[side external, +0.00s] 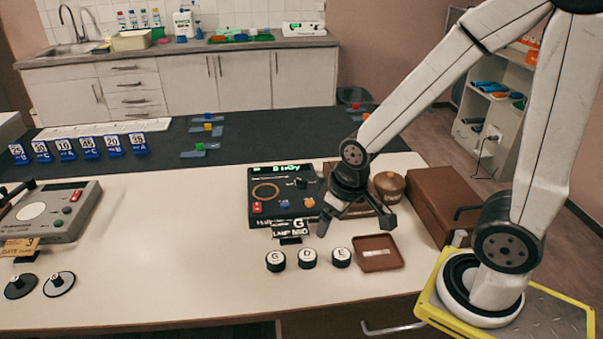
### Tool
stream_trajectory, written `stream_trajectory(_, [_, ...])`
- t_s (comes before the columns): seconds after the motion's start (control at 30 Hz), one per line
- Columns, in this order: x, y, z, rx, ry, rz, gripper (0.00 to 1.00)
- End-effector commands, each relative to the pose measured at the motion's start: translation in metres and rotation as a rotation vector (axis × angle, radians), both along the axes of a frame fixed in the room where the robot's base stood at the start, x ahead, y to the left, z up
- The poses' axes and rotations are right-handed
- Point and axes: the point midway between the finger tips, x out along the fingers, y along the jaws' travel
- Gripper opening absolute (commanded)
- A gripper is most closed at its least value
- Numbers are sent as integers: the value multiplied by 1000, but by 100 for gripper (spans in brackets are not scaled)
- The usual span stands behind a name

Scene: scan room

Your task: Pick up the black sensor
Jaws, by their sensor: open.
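No single object is clearly marked as the black sensor. Three short black cylinders with white lettered tops stand in a row at the table front: a left one marked G (275,261), a middle one whose letter looks like D or O (308,258), and a right one marked E (341,257).
A brown tray (378,265) with a pale label lies right of the cylinders. Behind are a black console (262,212) with a green display, a label stand (290,232), a brown round pot (390,184) and a brown case (440,205). The table's left middle is clear (165,240).

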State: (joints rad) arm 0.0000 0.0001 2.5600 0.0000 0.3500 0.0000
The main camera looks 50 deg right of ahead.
Motion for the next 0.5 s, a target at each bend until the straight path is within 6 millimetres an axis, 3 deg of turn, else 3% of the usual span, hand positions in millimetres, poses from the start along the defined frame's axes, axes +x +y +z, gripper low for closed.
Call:
stream_trajectory(0.27, [7, 0, -3, 27, 15, -81, 100])
stream_trajectory(0.5, [33, 2, -18, 129, 73, -400, 100])
